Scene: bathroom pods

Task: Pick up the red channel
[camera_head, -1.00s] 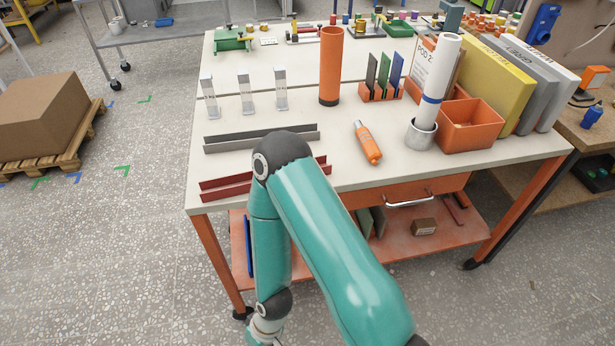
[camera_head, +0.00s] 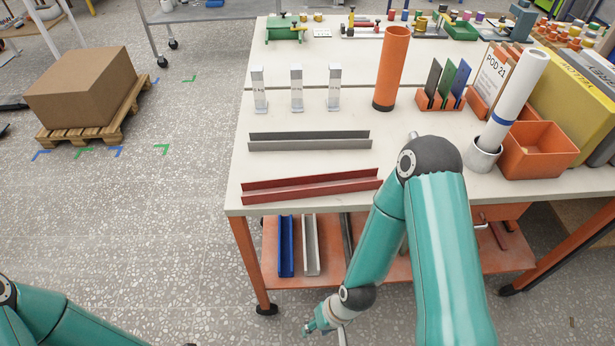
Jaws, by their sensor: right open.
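The red channel (camera_head: 310,187) is a long open trough lying on the front edge of the white tabletop, left of my right arm. It is in full view, with nothing holding it. My right gripper (camera_head: 327,318) is low at the bottom of the picture, in front of the bench and below tabletop level, well apart from the channel. It is open, small and partly cut off by the frame edge. My left arm shows at the bottom left, but its gripper is out of the picture.
A grey channel (camera_head: 309,140) lies parallel behind the red one. Blue (camera_head: 286,246) and white (camera_head: 310,245) channels lie on the lower shelf. An orange bin (camera_head: 538,150) is at right.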

